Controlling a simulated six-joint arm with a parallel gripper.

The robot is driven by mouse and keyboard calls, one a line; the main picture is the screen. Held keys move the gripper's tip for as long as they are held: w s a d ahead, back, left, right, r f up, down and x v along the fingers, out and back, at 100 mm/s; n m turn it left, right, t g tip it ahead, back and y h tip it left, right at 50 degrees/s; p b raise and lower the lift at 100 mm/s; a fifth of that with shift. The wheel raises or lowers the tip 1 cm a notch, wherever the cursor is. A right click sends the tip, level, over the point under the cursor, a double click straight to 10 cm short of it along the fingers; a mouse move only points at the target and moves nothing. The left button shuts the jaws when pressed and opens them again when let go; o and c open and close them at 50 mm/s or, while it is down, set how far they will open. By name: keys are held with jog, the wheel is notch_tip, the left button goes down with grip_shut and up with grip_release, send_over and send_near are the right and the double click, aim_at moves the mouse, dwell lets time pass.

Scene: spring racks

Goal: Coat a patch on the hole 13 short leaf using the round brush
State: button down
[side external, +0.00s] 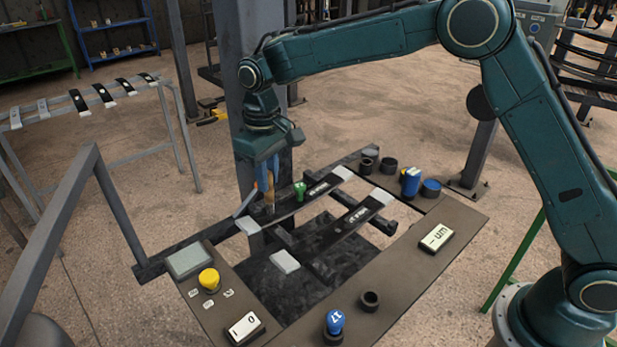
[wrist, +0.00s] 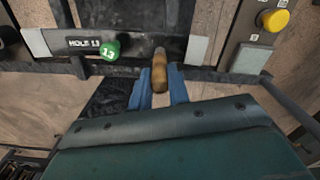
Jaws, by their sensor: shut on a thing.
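The hole 13 short leaf (side external: 318,188) is a dark bar with pale ends, lying across the rear of the frame. In the wrist view the leaf (wrist: 62,42) shows its HOLE 13 label and a green knob marked 13 (wrist: 110,50); the green knob (side external: 299,190) also shows in the side view. My gripper (side external: 268,182) points down, its blue fingers shut on the round brush (side external: 269,195), which has a wooden handle. In the wrist view the brush (wrist: 160,75) sits between the fingers (wrist: 160,98), its tip by the leaf's right part. I cannot tell whether it touches.
A second leaf (side external: 355,220) lies parallel in front. A blue container (side external: 411,182) and dark cups (side external: 388,165) stand at the back right. A yellow button (side external: 208,280), a blue knob marked 17 (side external: 335,321) and a display (side external: 436,237) are on the bench border. A grey post stands behind my gripper.

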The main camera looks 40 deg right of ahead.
jog(key=shift+w, duration=0.75)
jog(key=shift+s, duration=2.15)
notch_tip(320, 180, up, 8)
jog(key=shift+w, duration=0.1)
